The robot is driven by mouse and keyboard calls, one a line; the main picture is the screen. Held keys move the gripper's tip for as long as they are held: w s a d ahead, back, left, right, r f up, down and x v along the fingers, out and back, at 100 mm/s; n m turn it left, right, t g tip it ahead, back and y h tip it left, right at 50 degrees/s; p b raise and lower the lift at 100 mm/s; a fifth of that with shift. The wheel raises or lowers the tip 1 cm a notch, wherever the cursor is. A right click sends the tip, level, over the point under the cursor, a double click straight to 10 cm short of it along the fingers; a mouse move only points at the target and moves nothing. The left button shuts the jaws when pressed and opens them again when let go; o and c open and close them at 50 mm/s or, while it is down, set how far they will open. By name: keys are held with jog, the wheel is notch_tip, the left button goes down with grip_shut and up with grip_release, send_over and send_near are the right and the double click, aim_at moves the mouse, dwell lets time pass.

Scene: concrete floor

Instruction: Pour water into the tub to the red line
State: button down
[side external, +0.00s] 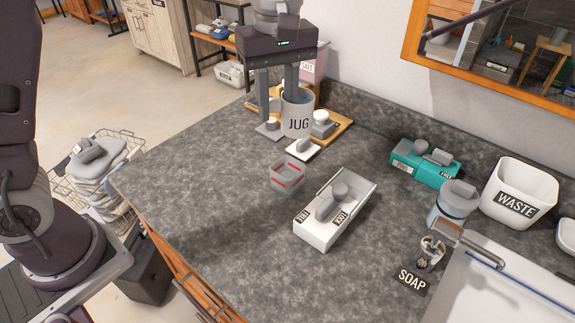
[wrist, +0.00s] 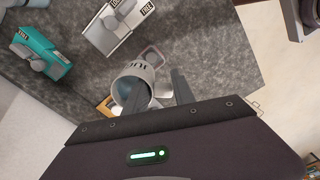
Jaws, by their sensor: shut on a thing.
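The grey jug (side external: 298,120), labelled JUG, stands about upright at the back of the counter, by a wooden board. In the wrist view the jug (wrist: 140,72) shows its open mouth with bluish water inside. My gripper (side external: 277,104) is above and at the left side of the jug, shut on it; whether it holds the wall or handle is unclear. It also shows in the wrist view (wrist: 154,82). The small clear tub (side external: 287,176) with red line marks stands on the counter in front of the jug, apart from it. I see no water in it.
A white dish with a grey knob (side external: 302,149) lies between jug and tub. A white divided box (side external: 335,215) stands right of the tub. A teal box (side external: 425,163), a WASTE bin (side external: 520,192) and a grey canister (side external: 449,206) are farther right. The counter left of the tub is clear.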

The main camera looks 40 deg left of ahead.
jog(key=shift+w+a+m, duration=4.1)
jog(key=shift+w+a, duration=0.05)
jog(key=shift+a, duration=0.2)
notch_tip(320, 180, down, 10)
jog(key=shift+r, duration=0.2)
jog(key=shift+d, duration=0.1)
jog(key=shift+s+d+r+t+y, duration=0.45)
jog(key=shift+s+d+r+t, duration=0.1)
jog(key=shift+s+t, duration=0.2)
jog(key=shift+s+d+r+t+y, duration=0.4)
jog(key=shift+s+r+t+y, duration=0.1)
jog(key=shift+s+t, duration=0.2)
jog(key=shift+r, duration=0.1)
jog(key=shift+s+d+r+t+y, duration=0.15)
jog(key=shift+s+d+t+y, duration=0.4)
jog(key=shift+s+t, duration=0.2)
jog(key=shift+s+d+r+t+y, duration=0.15)
jog(key=shift+s+d+t+y, duration=0.35)
jog(key=shift+s+t, duration=0.25)
